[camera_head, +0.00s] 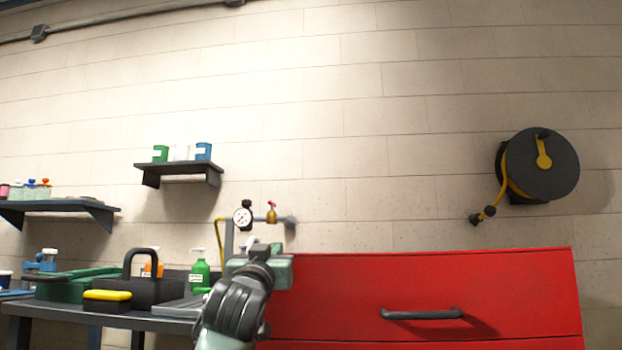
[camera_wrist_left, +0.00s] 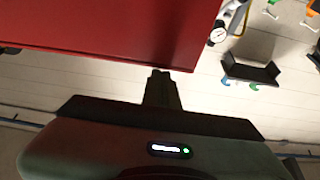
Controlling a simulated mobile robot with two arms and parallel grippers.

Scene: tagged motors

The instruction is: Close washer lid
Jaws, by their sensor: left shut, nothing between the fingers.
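A large red panel (camera_head: 500,285) with a dark bar handle (camera_head: 422,314) stands upright at the lower right of the head view; it looks like the raised washer lid. In the left wrist view the red panel (camera_wrist_left: 110,30) fills the upper left. My left gripper (camera_head: 268,268) is at the panel's upper left edge and covers part of it. In the wrist view its fingers (camera_wrist_left: 161,88) are shut and empty, with the tips near the panel's edge. I cannot tell whether they touch. My right gripper is not in view.
A workbench (camera_head: 150,322) at left holds a black toolbox (camera_head: 140,290), a yellow-topped block (camera_head: 107,300) and a green bottle (camera_head: 200,272). A pressure gauge (camera_head: 242,217) is on the wall behind my gripper. A hose reel (camera_head: 560,175) hangs at right. Space above the panel is clear.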

